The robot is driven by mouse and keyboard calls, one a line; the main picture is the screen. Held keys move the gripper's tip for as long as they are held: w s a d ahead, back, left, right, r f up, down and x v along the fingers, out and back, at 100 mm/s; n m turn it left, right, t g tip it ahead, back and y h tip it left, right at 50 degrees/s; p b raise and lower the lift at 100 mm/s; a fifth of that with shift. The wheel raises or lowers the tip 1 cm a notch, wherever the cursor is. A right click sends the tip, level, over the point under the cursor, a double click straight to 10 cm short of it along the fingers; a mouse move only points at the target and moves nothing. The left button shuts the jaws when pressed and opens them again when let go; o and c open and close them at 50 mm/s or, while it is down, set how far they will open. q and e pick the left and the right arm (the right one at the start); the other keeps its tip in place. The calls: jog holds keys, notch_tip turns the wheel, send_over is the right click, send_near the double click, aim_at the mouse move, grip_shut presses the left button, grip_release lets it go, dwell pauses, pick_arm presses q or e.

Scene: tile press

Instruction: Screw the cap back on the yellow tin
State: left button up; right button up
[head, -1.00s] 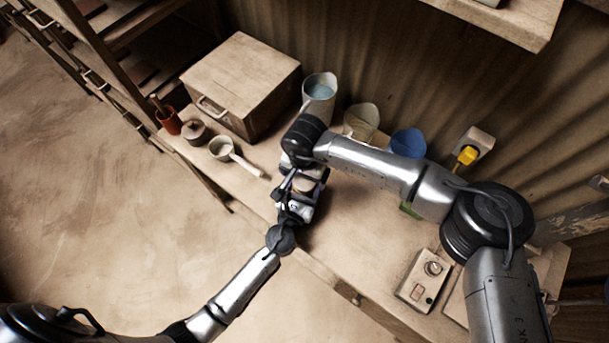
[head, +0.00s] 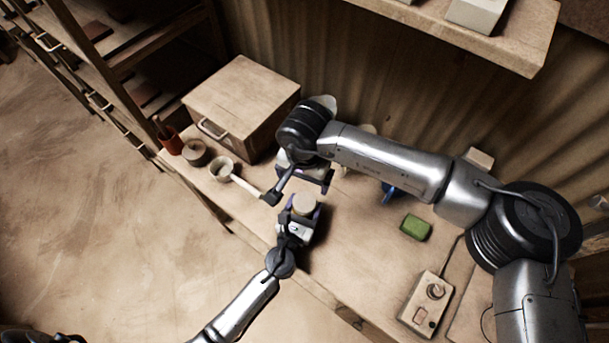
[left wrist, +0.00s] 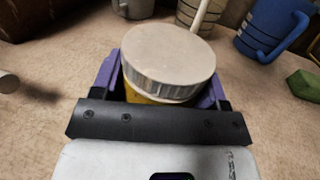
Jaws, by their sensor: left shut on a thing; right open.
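My left gripper (head: 300,218) is shut on the yellow tin near the table's front edge. In the left wrist view the yellow tin (left wrist: 150,97) stands between the purple finger pads, with only a strip of its yellow side showing. The pale, ribbed cap (left wrist: 168,58) sits on top of the tin; I cannot tell how tightly it is on. In the head view the cap (head: 303,204) shows from above. My right gripper (head: 298,187) is open and empty, just behind the cap and apart from it.
A wooden chest (head: 245,92) stands at the back left, with a small ladle-like pot (head: 222,168) in front. A green block (head: 416,228) and a control box (head: 428,303) lie to the right. A blue mug (left wrist: 268,28) is behind the tin. A shelf (head: 480,32) overhangs the table.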

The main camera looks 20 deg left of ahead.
pick_arm(q)
jog(key=o, duration=1.8)
jog(key=s, duration=0.4)
jog(key=s+b, duration=0.1)
jog(key=s, duration=0.7)
jog(key=shift+s+d+b, duration=0.25)
jog(key=shift+s+b, duration=0.1)
jog(key=shift+s, duration=0.55)
